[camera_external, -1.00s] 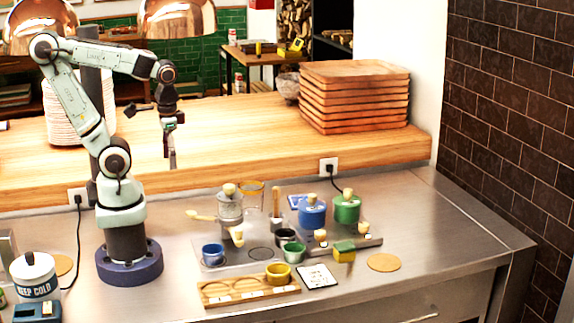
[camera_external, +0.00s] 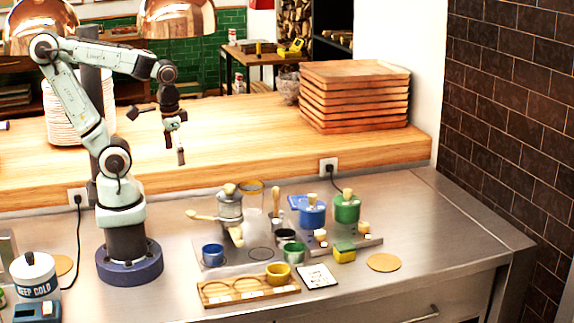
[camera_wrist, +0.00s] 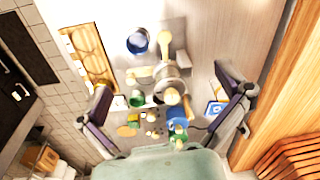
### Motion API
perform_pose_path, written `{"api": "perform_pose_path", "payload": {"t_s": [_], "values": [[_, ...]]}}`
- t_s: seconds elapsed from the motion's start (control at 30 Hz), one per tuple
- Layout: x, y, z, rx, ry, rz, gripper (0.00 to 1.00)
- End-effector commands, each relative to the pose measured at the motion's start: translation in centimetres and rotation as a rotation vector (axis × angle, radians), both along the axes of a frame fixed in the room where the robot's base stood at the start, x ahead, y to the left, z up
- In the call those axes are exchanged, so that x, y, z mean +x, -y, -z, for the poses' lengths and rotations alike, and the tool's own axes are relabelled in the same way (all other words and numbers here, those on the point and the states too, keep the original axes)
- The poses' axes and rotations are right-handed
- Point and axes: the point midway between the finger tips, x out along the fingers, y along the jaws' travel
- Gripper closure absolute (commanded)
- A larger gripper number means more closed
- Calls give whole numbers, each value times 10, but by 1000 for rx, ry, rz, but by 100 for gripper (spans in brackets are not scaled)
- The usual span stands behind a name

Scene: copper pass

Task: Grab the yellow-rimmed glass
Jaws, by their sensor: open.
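The yellow-rimmed glass (camera_external: 253,200) is clear with an amber rim and stands upright on the steel counter, just behind and right of a grey grinder-like pot (camera_external: 230,208). In the wrist view I cannot clearly make out the glass. The grinder-like pot (camera_wrist: 170,86) shows there below me. My gripper (camera_external: 180,150) is raised well above the counter, left of the glass and apart from it. In the wrist view my gripper (camera_wrist: 168,95) has its two fingers spread wide with nothing between them.
A blue cup (camera_external: 212,255) stands in front of the glass. Blue (camera_external: 311,212) and green (camera_external: 347,208) lidded pots stand to its right. A wooden rack (camera_external: 225,293) with a yellow cup (camera_external: 278,272) lies in front. A raised wooden ledge (camera_external: 230,150) runs behind.

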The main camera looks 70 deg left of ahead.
Motion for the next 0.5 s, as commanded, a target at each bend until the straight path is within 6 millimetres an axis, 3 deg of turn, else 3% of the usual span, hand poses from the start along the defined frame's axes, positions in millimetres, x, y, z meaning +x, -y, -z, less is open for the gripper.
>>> {"api": "perform_pose_path", "payload": {"t_s": [0.17,0.3,0.43,0.5], "values": [[66,-8,-19,15,313,-106,0],[135,-29,-29,25,531,-239,0],[191,-62,-17,49,657,-363,0],[213,-84,1,69,686,-423,0]]}}
